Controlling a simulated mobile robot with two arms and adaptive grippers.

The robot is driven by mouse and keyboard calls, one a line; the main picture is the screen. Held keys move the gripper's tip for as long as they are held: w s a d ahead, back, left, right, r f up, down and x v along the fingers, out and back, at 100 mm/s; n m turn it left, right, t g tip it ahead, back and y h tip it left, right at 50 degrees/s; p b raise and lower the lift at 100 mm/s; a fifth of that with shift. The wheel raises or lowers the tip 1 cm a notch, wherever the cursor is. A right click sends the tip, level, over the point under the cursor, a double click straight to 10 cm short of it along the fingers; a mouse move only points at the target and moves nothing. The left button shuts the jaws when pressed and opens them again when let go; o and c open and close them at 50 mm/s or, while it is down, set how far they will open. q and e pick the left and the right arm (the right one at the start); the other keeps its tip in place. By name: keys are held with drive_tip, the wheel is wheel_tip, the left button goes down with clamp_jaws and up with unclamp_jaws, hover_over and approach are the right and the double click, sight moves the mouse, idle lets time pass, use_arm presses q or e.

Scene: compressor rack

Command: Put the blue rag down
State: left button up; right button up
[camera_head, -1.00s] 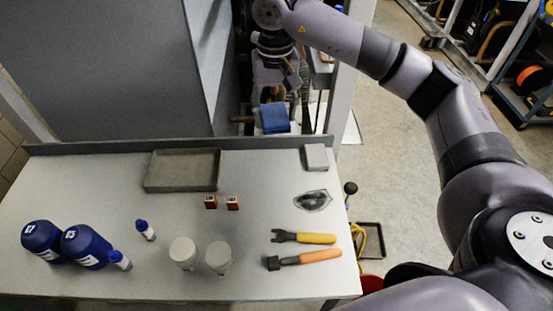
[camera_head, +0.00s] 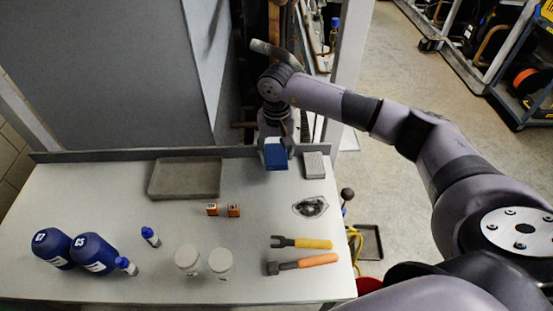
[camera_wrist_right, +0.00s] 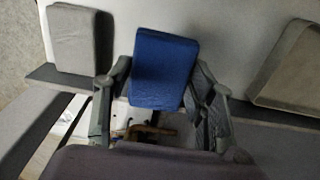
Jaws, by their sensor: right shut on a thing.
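The blue rag (camera_head: 276,156) is a folded block at the back edge of the grey-white table (camera_head: 120,185). My right gripper (camera_head: 276,146) is shut on it. In the right wrist view the blue rag (camera_wrist_right: 162,70) sits between the two fingers of my right gripper (camera_wrist_right: 160,88), with the table surface behind it. I cannot tell whether the rag touches the table. My left gripper is not in view.
A grey folded cloth (camera_head: 314,165) lies just right of the rag. A grey tray (camera_head: 186,178) stands to its left. A raised lip (camera_head: 140,153) runs along the back edge.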

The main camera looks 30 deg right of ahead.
sight(277, 155)
wheel_tip(277, 155, down, 4)
drive_tip(key=shift+s+p, duration=0.1)
drive_tip(key=shift+p, duration=0.45)
drive_tip(key=shift+f, duration=0.25)
drive_tip(key=shift+f+b, duration=0.2)
drive_tip(key=shift+b, duration=0.1)
drive_tip(key=o, duration=1.2)
drive_tip(key=shift+r, duration=0.1)
